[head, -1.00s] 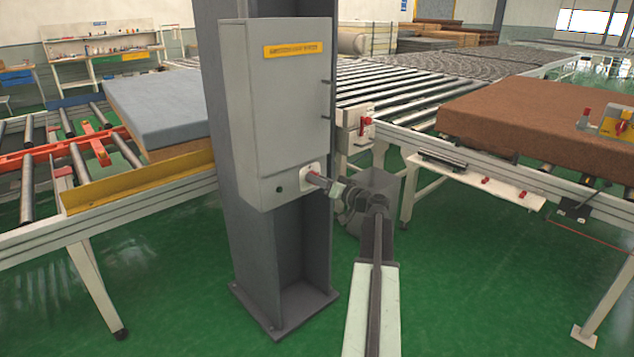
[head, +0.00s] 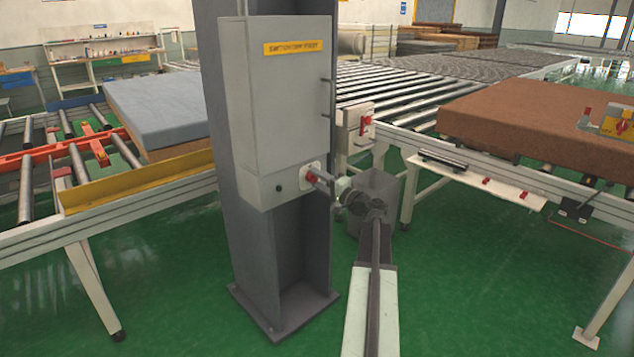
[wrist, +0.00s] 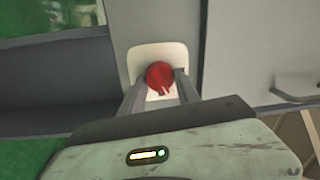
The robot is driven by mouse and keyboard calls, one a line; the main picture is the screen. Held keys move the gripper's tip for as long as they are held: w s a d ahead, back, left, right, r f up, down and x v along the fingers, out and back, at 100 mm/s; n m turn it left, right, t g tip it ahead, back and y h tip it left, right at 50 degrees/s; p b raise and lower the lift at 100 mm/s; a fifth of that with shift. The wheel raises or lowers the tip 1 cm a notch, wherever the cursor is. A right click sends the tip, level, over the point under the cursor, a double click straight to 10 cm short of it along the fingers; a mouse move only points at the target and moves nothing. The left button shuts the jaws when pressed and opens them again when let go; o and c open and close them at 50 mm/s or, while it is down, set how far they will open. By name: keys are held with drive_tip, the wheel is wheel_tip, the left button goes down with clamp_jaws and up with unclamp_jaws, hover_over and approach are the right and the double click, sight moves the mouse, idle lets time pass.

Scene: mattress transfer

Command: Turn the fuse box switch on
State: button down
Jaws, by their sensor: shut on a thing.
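The grey fuse box (head: 285,110) is mounted on a dark grey post, with a yellow label near its top. Its red rotary switch (head: 311,177) sits on a white plate low on the right face. A small round indicator (head: 278,188) left of it looks dark. My gripper (head: 318,178) reaches the switch from the right and is shut on it. In the wrist view, the red knob (wrist: 160,76) is between the two fingers of my gripper (wrist: 161,84), on its white plate (wrist: 147,55). The fingers hide part of the knob's sides.
A roller conveyor with a blue-grey mattress (head: 158,104) stands left of the post (head: 300,255). A brown mattress (head: 540,125) lies on a frame at right. Green floor is open in front.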

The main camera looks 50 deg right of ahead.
drive_tip(key=shift+m, duration=2.3)
drive_tip(key=c, duration=0.9)
unclamp_jaws()
drive_tip(key=s, duration=0.5)
drive_tip(key=s+b, duration=0.1)
drive_tip(key=s, duration=0.1)
drive_tip(key=shift+s+a+f, duration=0.25)
drive_tip(key=shift+s+f, duration=0.1)
drive_tip(key=shift+s, duration=0.05)
